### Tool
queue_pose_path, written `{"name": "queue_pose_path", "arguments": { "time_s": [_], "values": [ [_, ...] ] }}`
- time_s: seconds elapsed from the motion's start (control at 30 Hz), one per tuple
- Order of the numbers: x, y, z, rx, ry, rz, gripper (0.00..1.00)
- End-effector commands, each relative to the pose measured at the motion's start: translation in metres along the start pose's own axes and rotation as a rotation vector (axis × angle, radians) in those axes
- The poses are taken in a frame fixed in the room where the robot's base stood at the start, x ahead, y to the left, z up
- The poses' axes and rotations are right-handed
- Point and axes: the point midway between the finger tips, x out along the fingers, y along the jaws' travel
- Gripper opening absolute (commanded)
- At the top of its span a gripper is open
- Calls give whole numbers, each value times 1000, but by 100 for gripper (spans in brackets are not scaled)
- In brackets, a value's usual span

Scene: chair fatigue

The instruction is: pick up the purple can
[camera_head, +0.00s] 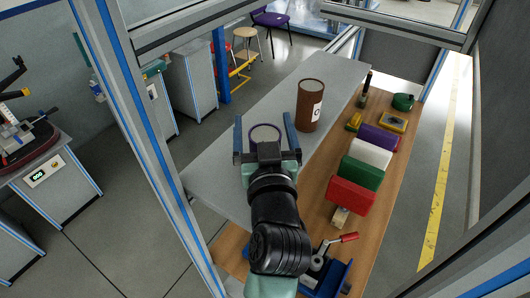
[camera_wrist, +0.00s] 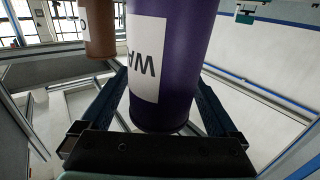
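The purple can (camera_head: 265,135) stands between the two fingers of my gripper (camera_head: 265,132). In the camera_head view mostly its round top with a purple rim shows; my gripper hides the rest. In the camera_wrist view the purple can (camera_wrist: 188,70) is large and close, with a white label. The fingers of my gripper (camera_wrist: 160,108) are spread on either side of it, and a small gap shows beside the can in the camera_head view. My gripper is open.
A brown can (camera_head: 311,105) stands on the grey table (camera_head: 330,72), right of my gripper; it also shows in the camera_wrist view (camera_wrist: 98,30). A wooden bench (camera_head: 385,205) holds red, green, white and purple blocks. Frame posts stand around.

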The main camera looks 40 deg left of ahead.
Motion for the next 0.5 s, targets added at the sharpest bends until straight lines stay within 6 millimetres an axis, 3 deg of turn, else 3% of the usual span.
{"name": "queue_pose_path", "arguments": {
  "time_s": [0.07,0.5],
  "values": [
    [0,0,0,0,0,0,78],
    [0,0,0,0,0,0,0]
  ]
}}
